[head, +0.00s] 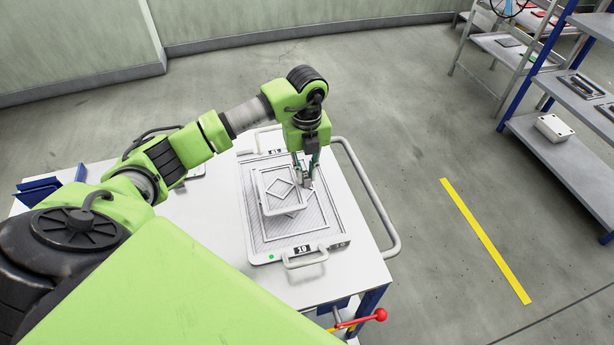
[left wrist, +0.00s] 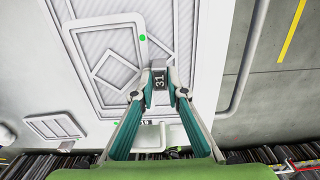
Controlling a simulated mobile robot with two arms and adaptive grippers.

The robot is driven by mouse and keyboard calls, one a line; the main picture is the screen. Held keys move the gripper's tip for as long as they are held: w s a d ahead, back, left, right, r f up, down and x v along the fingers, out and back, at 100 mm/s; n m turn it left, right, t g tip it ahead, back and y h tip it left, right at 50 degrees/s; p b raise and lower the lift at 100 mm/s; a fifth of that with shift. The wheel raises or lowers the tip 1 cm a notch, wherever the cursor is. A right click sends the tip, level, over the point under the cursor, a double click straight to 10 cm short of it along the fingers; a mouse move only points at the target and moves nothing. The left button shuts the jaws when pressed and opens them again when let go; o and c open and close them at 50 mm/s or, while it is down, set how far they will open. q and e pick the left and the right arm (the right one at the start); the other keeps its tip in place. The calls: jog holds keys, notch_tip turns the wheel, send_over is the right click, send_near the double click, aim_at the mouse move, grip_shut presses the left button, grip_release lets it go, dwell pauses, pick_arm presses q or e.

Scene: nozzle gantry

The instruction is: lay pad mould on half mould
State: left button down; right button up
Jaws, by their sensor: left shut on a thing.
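The pad mould (head: 280,187) is a small white plate with a raised diamond outline. The half mould (head: 268,257) is a larger white framed plate with a ribbed face and a "19" label, flat on the table. My left gripper (head: 307,181) is shut on the pad mould's right edge and points down. In the left wrist view the fingers (left wrist: 159,95) pinch a dark tab marked "31" on the pad mould (left wrist: 118,68). The pad mould is over the middle of the half mould; whether it touches is unclear. My right gripper is out of view.
The white table (head: 195,235) has a grey rail (head: 372,195) along its right side. A blue item (head: 40,188) is at the table's left. A shelf rack (head: 560,150) with a white box (head: 554,127) stands at the right. The floor between is clear.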

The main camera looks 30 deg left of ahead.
pick_arm(q)
jog(key=shift+w+f, duration=0.4)
jog(key=shift+f, duration=0.05)
notch_tip(320, 180, down, 2)
jog(key=shift+f+p, duration=0.1)
jog(key=shift+p, duration=0.7)
jog(key=shift+a+f, duration=0.1)
jog(key=shift+f, duration=0.3)
jog(key=c, duration=2)
grip_release()
